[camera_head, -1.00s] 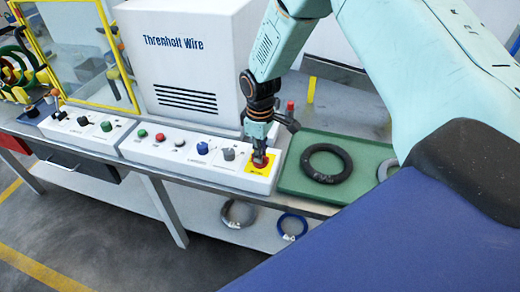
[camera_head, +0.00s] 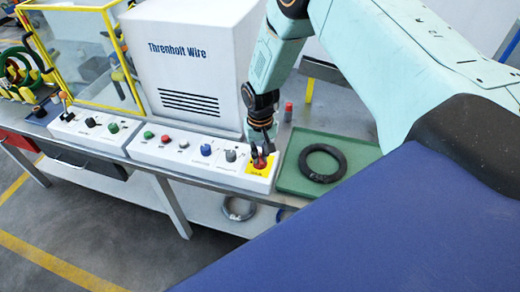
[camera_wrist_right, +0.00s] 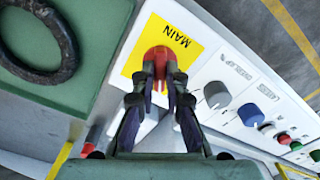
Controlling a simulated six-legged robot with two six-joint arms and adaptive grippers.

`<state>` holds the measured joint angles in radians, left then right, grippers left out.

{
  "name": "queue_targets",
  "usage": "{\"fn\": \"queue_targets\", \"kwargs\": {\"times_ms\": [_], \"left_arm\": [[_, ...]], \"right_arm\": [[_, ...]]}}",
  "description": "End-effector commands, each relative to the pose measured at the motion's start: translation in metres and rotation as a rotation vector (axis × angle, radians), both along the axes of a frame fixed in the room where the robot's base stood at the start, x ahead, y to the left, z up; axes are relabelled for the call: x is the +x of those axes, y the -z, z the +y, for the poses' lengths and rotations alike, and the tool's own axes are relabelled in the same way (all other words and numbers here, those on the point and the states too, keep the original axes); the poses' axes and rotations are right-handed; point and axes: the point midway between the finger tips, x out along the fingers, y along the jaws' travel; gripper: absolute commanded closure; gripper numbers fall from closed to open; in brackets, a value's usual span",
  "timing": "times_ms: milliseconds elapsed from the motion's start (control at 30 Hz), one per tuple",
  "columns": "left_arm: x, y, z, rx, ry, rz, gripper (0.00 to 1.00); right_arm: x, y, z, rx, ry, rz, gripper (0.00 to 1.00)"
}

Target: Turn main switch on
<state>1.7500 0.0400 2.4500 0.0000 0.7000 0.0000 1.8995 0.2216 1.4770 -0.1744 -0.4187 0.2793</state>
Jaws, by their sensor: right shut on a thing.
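The main switch is a red knob (camera_head: 260,163) on a yellow plate at the right end of the white control panel. In the right wrist view the same red knob (camera_wrist_right: 160,57) sits on the yellow plate marked "MAIN" (camera_wrist_right: 178,32). My right gripper (camera_head: 261,150) is over the knob, pointing down. In the wrist view its two dark fingertips (camera_wrist_right: 159,76) are closed on the knob from both sides and partly cover it. My left gripper is not in view.
A grey knob (camera_head: 231,155) and a blue knob (camera_head: 206,150) are left of the switch. A green tray (camera_head: 328,193) with a black ring (camera_head: 322,163) lies to the right. A white "Threnholt Wire" cabinet (camera_head: 188,65) stands behind.

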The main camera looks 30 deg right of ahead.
Motion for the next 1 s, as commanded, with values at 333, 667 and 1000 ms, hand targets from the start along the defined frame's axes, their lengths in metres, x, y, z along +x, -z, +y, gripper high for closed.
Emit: {"fn": "queue_targets", "kwargs": {"times_ms": [333,667,1000], "left_arm": [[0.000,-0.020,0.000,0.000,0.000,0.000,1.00],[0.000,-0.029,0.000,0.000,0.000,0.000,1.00],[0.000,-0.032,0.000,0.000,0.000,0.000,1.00]], "right_arm": [[-0.005,0.001,0.001,0.000,0.300,0.012,1.00],[-0.005,0.002,0.001,-0.001,0.483,0.012,1.00],[-0.005,0.003,0.001,-0.001,0.549,0.013,1.00]]}}
